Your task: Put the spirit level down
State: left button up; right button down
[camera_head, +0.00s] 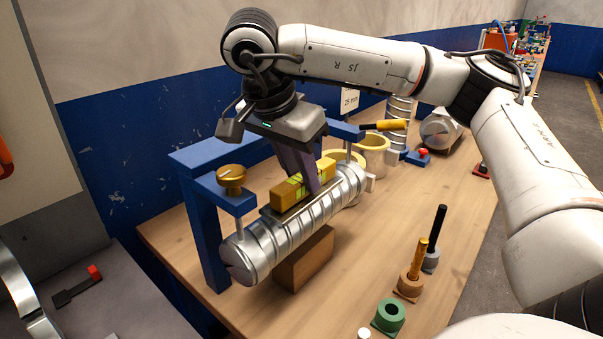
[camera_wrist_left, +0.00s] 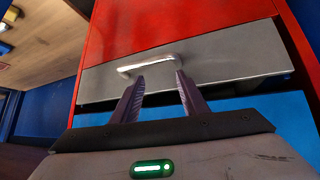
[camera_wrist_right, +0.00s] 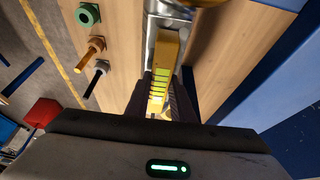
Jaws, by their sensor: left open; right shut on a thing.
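The yellow spirit level (camera_head: 288,195), with bright green vial windows, lies lengthwise along the top of the silver spiral duct (camera_head: 287,233). Whether it touches the duct is hard to tell. My right gripper (camera_head: 316,186) is shut on the spirit level from above, its fingers hiding part of the middle. In the right wrist view the level (camera_wrist_right: 166,50) runs between the fingers (camera_wrist_right: 160,82), over the duct. My left gripper (camera_wrist_left: 158,84) is open and empty. It faces a drawer handle (camera_wrist_left: 150,62) on a grey front and shows only in the left wrist view.
A blue frame (camera_head: 205,235) with a brass knob (camera_head: 231,178) stands around the duct. A wooden block (camera_head: 305,260) sits under the duct. Posts, a green ring (camera_head: 390,316) and cream cups (camera_head: 373,155) stand on the table. Bare wood lies right of the duct.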

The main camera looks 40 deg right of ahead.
jog(key=c, duration=1.5)
grip_release()
jog(key=shift+c, duration=0.2)
jog(key=v, duration=1.2)
jog(key=shift+r, duration=0.1)
